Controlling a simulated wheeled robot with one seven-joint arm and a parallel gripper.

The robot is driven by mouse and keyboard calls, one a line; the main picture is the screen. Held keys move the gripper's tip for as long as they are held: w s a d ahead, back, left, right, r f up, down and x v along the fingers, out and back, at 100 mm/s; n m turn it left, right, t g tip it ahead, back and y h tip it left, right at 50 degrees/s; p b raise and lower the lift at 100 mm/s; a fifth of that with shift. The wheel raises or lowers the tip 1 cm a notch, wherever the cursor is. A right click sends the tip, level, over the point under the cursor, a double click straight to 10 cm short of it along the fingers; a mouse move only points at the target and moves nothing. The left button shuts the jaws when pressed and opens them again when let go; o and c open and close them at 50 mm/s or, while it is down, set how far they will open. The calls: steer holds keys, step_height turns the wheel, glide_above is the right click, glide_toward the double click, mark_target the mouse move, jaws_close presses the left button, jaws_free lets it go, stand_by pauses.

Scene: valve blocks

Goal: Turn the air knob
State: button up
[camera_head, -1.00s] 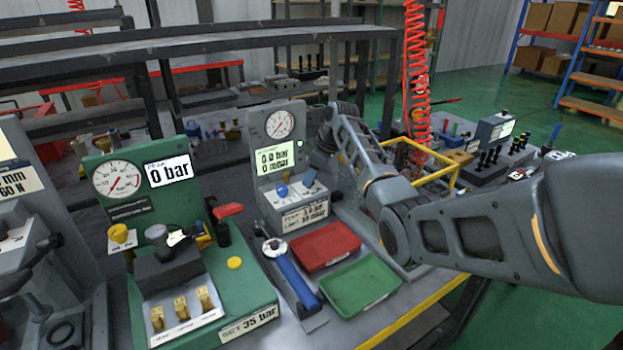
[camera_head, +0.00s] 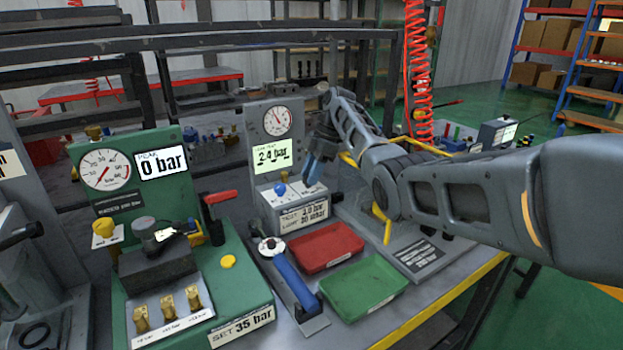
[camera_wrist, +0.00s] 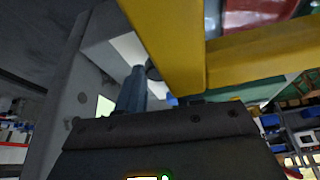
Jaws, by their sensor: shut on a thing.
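The grey test box (camera_head: 288,172) has a round gauge (camera_head: 277,121) and a lit display (camera_head: 271,156) reading about 2.4 bar. My gripper (camera_head: 314,170) reaches down at the right side of the box front and is shut. A blue part shows at its tip; the air knob in its grip is mostly hidden, so its angle cannot be told. A separate blue knob (camera_head: 280,188) stands free to its left. In the wrist view my dark gripper body (camera_wrist: 155,140) fills the bottom, and a blue-grey cylinder (camera_wrist: 132,90) shows beyond it.
A red tray (camera_head: 325,248) and a green tray (camera_head: 362,288) lie in front of the box. A blue-handled tool (camera_head: 295,282) lies left of them. The green test stand (camera_head: 130,180) reads 0 bar. Yellow bars (camera_wrist: 180,40) pass close to the wrist camera.

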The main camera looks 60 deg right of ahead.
steer(key=shift+n, duration=0.3)
steer(key=o, duration=1)
steer(key=shift+o, duration=0.2)
steer(key=b+v, duration=0.1)
steer(key=v, duration=0.6)
steer(key=shift+d+r, duration=0.2)
steer(key=shift+r, duration=0.2)
